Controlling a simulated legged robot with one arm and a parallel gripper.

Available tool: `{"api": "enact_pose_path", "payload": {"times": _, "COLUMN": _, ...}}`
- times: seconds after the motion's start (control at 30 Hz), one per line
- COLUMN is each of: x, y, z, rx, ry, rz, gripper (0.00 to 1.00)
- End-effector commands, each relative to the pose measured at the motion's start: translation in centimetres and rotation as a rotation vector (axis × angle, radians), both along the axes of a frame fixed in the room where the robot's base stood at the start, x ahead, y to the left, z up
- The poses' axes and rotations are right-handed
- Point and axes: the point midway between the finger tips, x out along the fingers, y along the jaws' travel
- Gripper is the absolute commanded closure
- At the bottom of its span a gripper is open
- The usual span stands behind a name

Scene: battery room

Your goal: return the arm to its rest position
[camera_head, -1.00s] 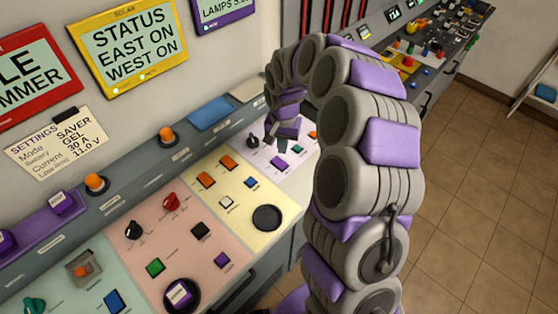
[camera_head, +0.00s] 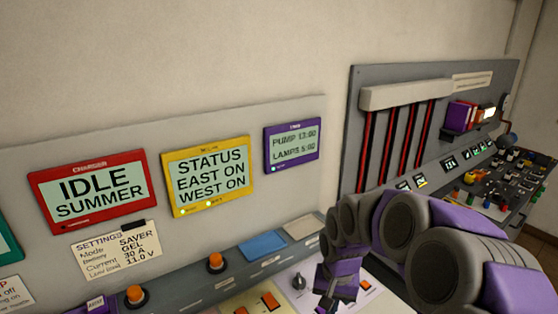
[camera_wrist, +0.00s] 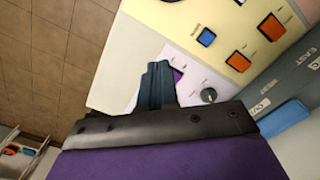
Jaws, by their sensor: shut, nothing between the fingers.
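My purple and grey arm reaches in from the lower right of the head view, curving over the control console. My gripper (camera_head: 337,292) hangs at the arm's end above the pale lilac panel (camera_head: 320,267), fingers together and holding nothing. In the wrist view the gripper's dark fingers (camera_wrist: 158,85) are closed, over the edge of the lilac panel. A black knob (camera_wrist: 208,95) lies just right of the fingers, and the fingers partly cover a purple button (camera_wrist: 177,76). I cannot tell how high the fingers are above the panel.
A red screen (camera_head: 93,190) reads IDLE SUMMER, a yellow screen (camera_head: 208,176) reads STATUS EAST ON WEST ON, and a purple screen (camera_head: 293,146) shows pump and lamp times. Red cables (camera_head: 392,145) hang behind the arm. Open tiled floor (camera_wrist: 55,65) shows in the wrist view.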

Motion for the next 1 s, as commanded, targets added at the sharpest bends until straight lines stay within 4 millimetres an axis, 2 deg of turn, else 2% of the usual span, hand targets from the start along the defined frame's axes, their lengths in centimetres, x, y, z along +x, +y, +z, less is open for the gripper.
{"api": "enact_pose_path", "payload": {"times": 0.1, "x": -3.8, "y": 0.2, "z": 2.0, "rx": 0.000, "ry": 0.012, "rz": 0.062, "gripper": 1.00}}
{"api": "enact_pose_path", "payload": {"times": 0.3, "x": -10.2, "y": 0.0, "z": 4.4, "rx": -0.008, "ry": 0.036, "rz": 0.150, "gripper": 1.00}}
{"api": "enact_pose_path", "payload": {"times": 0.5, "x": -16.9, "y": -0.5, "z": 5.6, "rx": -0.016, "ry": 0.064, "rz": 0.214, "gripper": 1.00}}
{"api": "enact_pose_path", "payload": {"times": 0.7, "x": -23.4, "y": -1.1, "z": 5.8, "rx": -0.016, "ry": 0.099, "rz": 0.252, "gripper": 1.00}}
{"api": "enact_pose_path", "payload": {"times": 0.9, "x": -27.7, "y": -1.4, "z": 5.5, "rx": -0.008, "ry": 0.118, "rz": 0.266, "gripper": 1.00}}
{"api": "enact_pose_path", "payload": {"times": 1.0, "x": -28.7, "y": -1.4, "z": 5.3, "rx": -0.006, "ry": 0.124, "rz": 0.268, "gripper": 1.00}}
